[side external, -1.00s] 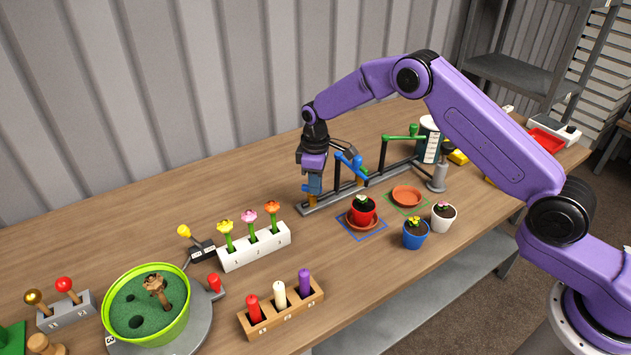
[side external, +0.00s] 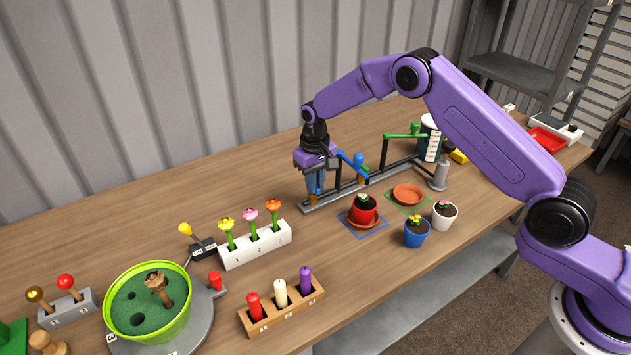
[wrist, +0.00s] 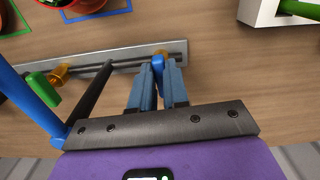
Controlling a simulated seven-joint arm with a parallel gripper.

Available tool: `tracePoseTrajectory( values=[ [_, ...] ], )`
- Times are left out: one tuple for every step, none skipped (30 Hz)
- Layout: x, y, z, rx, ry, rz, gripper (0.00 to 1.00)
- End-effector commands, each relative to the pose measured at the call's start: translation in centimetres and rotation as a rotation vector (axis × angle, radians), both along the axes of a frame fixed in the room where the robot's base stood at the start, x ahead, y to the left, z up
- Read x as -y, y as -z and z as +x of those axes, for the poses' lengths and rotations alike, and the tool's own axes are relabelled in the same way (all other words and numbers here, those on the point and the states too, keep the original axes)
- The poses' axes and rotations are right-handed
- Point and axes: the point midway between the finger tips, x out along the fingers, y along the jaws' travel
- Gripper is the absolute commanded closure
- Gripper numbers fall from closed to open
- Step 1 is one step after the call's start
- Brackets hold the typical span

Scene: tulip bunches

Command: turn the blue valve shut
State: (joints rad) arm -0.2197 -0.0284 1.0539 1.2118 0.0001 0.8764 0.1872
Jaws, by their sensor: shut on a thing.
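My gripper (wrist: 158,92) points down and its two blue-grey fingers are close together. They are shut on a bright blue part, the blue valve (wrist: 158,63), just above an orange fitting (wrist: 160,54) on the grey rail. In the side view my gripper (side external: 314,191) is at the left end of the rail (side external: 345,188), and the fingers hide most of the valve. The valve's exact angle cannot be told.
A blue bar (side external: 350,165) on a black upright stands close beside my gripper on its right. A green bar (side external: 402,136) stands farther right. A red pot (side external: 364,211) and a white flower holder (side external: 257,247) are in front. Table behind is clear.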

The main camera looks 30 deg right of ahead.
Motion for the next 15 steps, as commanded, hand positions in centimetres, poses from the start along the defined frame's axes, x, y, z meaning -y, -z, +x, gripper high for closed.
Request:
tracePoseTrajectory(
  values=[
    [-0.05,-0.07,0.08,0.003,0.012,0.001,1.00],
    [-0.06,-0.07,0.08,0.003,0.018,0.001,1.00],
    [-0.07,-0.07,0.08,0.003,0.024,0.001,1.00],
    [-0.08,-0.08,0.08,0.003,0.028,0.001,1.00],
    [-0.08,-0.07,0.08,0.003,0.032,0.001,1.00],
    [-0.09,-0.08,0.09,0.003,0.036,0.001,1.00],
    [-0.10,-0.08,0.08,0.003,0.038,0.001,1.00],
    [-0.10,-0.08,0.08,0.003,0.039,0.001,1.00],
    [-0.10,-0.08,0.08,0.003,0.040,0.001,1.00],
    [-0.10,-0.08,0.08,0.003,0.040,0.001,1.00],
    [-0.10,-0.08,0.08,0.003,0.040,0.001,1.00],
    [-0.10,-0.08,0.08,0.003,0.040,0.001,1.00],
    [-0.09,-0.08,0.09,0.003,0.040,0.001,1.00],
    [-0.10,-0.09,0.09,0.003,0.040,0.001,1.00],
    [-0.10,-0.09,0.09,0.003,0.040,0.001,1.00]
  ],
)
